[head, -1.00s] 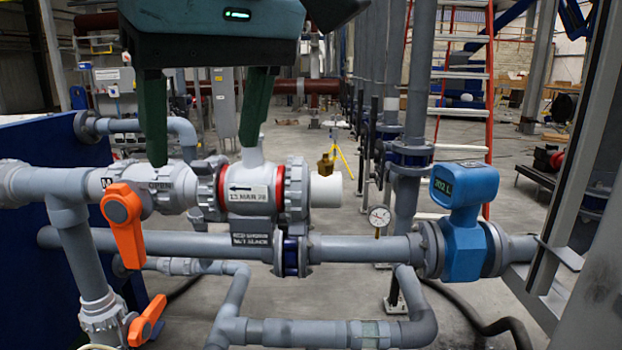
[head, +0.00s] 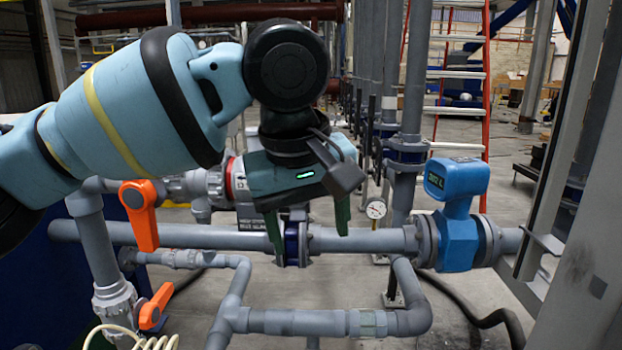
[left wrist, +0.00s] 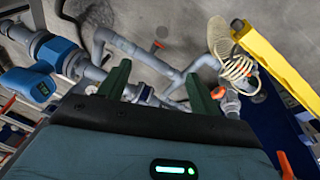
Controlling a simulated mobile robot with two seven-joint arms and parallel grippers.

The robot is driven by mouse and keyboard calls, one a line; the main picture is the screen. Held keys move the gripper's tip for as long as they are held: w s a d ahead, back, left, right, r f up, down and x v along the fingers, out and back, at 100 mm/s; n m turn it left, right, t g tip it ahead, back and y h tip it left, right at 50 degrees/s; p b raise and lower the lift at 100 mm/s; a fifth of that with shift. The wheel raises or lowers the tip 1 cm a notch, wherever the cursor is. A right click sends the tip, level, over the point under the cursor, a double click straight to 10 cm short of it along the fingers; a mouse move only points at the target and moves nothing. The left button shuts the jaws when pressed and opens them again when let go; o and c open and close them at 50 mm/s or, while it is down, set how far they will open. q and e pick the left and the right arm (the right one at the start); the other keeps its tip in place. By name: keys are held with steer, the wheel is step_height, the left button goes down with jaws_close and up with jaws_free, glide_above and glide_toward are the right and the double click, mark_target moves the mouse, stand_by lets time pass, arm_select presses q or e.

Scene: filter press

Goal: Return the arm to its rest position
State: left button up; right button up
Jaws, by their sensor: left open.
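My left arm comes in from the left across the upper half of the head view. My left gripper (head: 308,235) points down in front of the grey pipes, with its two green fingers spread apart and nothing between them. In the left wrist view the gripper (left wrist: 158,80) also shows two separate fingers over the pipes and floor. The wrist hides much of the upper valve pipe. My right gripper is in neither view.
The upper orange handle (head: 140,214) and lower orange handle (head: 155,306) are left of the gripper. A blue flow meter (head: 459,212) and a pressure gauge (head: 376,209) stand to the right. A coiled cream hose (left wrist: 230,62) and yellow bar (left wrist: 275,62) show in the wrist view.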

arm_select(q)
steer(key=w+d+f+m+h, duration=0.2)
steer(key=d+f+h, duration=0.2)
steer(key=f, duration=0.5)
steer(key=w+d+f+m+h, duration=0.2)
steer(key=d+f+h, duration=0.2)
steer(key=f, duration=0.5)
steer(key=a+f+n+t+h, duration=0.1)
steer(key=a+f+t, duration=0.1)
steer(key=f, duration=0.6)
steer(key=a+f+t+h, duration=0.1)
steer(key=a+f+t, duration=0.1)
steer(key=f, duration=0.5)
steer(key=s+a+f+t+y, duration=0.2)
steer(key=s+a+f, duration=0.2)
steer(key=a+f, duration=0.3)
steer(key=s+a+f+t+y, duration=0.1)
steer(key=s+a+f+y, duration=0.3)
steer(key=f, duration=0.5)
steer(key=s+a+f+m+y, duration=0.1)
steer(key=s+a+f, duration=0.3)
steer(key=s+a, duration=0.2)
steer(key=s+a+f+m+y, duration=0.1)
steer(key=s+a+f+y, duration=0.1)
steer(key=s+a+f, duration=0.2)
steer(key=s+a, duration=0.3)
steer(key=s, duration=0.2)
steer(key=shift+s+a+f, duration=0.2)
steer(key=shift+s+a, duration=0.1)
